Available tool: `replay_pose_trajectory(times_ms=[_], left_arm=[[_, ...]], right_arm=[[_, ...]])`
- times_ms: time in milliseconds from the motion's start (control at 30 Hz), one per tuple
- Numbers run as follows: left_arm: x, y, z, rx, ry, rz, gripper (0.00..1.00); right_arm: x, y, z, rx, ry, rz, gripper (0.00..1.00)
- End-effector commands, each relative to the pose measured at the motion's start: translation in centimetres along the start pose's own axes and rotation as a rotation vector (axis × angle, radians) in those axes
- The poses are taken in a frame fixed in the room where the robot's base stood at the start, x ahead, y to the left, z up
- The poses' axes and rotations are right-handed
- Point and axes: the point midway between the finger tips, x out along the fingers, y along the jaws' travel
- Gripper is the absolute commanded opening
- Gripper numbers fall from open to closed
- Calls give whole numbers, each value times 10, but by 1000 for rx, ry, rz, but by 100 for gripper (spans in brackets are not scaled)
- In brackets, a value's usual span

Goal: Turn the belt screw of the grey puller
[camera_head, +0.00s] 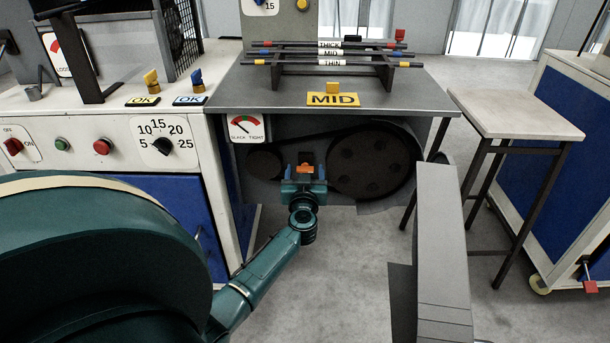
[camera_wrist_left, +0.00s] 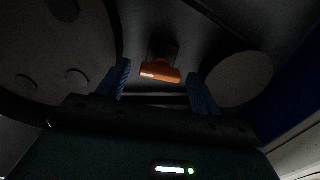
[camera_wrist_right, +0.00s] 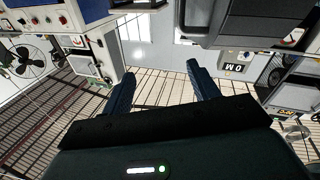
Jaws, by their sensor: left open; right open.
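The grey puller (camera_head: 300,95) stands in the middle of the head view, with a dark belt over a small and a large wheel (camera_head: 368,160) below its top. The orange belt screw (camera_head: 305,169) sits between the wheels. It also shows in the left wrist view (camera_wrist_left: 160,72). My left gripper (camera_head: 304,174) is in front of the screw, open, with the screw between and just beyond its blue fingers (camera_wrist_left: 160,88); contact cannot be told. A SLACK/TIGHT dial (camera_head: 246,128) hangs at the puller's left. My right gripper (camera_wrist_right: 157,82) is open and empty, away from the puller.
Rods labelled THICK, MID and THIN (camera_head: 333,62) rest on a rack on top of the puller, behind a MID sign (camera_head: 333,99). A white control cabinet (camera_head: 100,150) stands close on the left. A stool (camera_head: 515,115) stands at the right.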

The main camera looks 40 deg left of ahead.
Motion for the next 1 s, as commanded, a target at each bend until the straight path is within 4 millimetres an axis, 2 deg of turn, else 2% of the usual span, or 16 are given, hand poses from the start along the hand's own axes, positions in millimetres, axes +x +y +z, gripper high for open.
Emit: replay_pose_trajectory(times_ms=[167,700,867,1000], left_arm=[[0,0,0,0,0,0,64],[-1,0,0,0,0,0,21],[-1,0,-1,13,-1,0,21],[-1,0,-4,56,-3,1,21]], right_arm=[[0,0,0,0,0,0,60],[0,0,0,0,-1,0,60],[0,1,-2,4,-13,0,60],[0,7,-4,29,-92,12,60]])
